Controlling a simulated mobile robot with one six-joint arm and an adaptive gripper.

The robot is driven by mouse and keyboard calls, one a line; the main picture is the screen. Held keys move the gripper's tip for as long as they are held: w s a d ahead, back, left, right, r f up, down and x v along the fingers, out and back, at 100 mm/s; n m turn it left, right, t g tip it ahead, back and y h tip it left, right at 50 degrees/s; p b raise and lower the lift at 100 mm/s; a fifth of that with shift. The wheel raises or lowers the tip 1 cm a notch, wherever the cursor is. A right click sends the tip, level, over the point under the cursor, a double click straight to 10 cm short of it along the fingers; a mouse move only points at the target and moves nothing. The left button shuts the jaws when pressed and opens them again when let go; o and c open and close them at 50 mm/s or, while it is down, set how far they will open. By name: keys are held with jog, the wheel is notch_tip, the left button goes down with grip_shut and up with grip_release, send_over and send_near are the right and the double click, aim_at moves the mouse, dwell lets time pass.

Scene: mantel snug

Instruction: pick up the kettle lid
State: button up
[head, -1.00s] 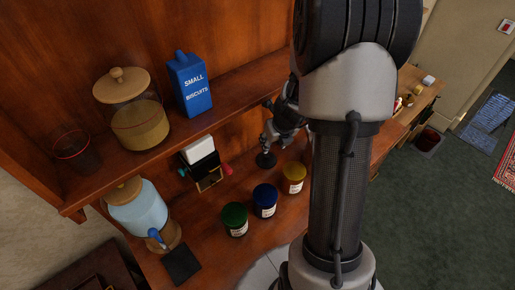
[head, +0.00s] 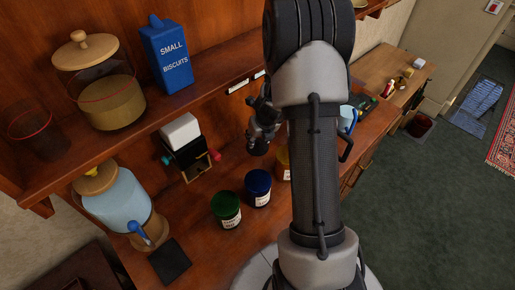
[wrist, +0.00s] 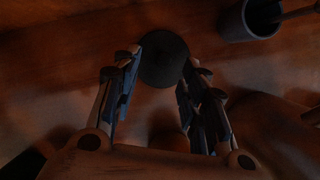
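A dark, round, flat piece (wrist: 163,58) that looks like the kettle lid lies below my gripper in the wrist view. In the head view it is a small dark shape (head: 258,148) on the wooden counter behind the blue canister. My gripper (wrist: 163,68) is open, with one finger on each side of the dark round. I cannot tell whether the fingers touch it. In the head view my gripper (head: 263,128) points down just above it.
The shelf (head: 215,90) overhangs behind, holding a biscuit box (head: 168,58) and a lidded jar (head: 108,98). A grey cup (wrist: 235,22) is at upper right in the wrist view.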

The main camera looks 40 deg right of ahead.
aim_at(257, 142)
jog(key=x, duration=0.1)
jog(key=b+x, duration=0.1)
jog(key=x, duration=0.1)
jog(key=b+x, duration=0.1)
jog(key=shift+w+d+f, duration=0.15)
jog(key=shift+d+f, duration=0.1)
jog(key=shift+d, duration=0.1)
jog(key=shift+r, duration=0.1)
jog(key=shift+c, duration=0.6)
grip_shut()
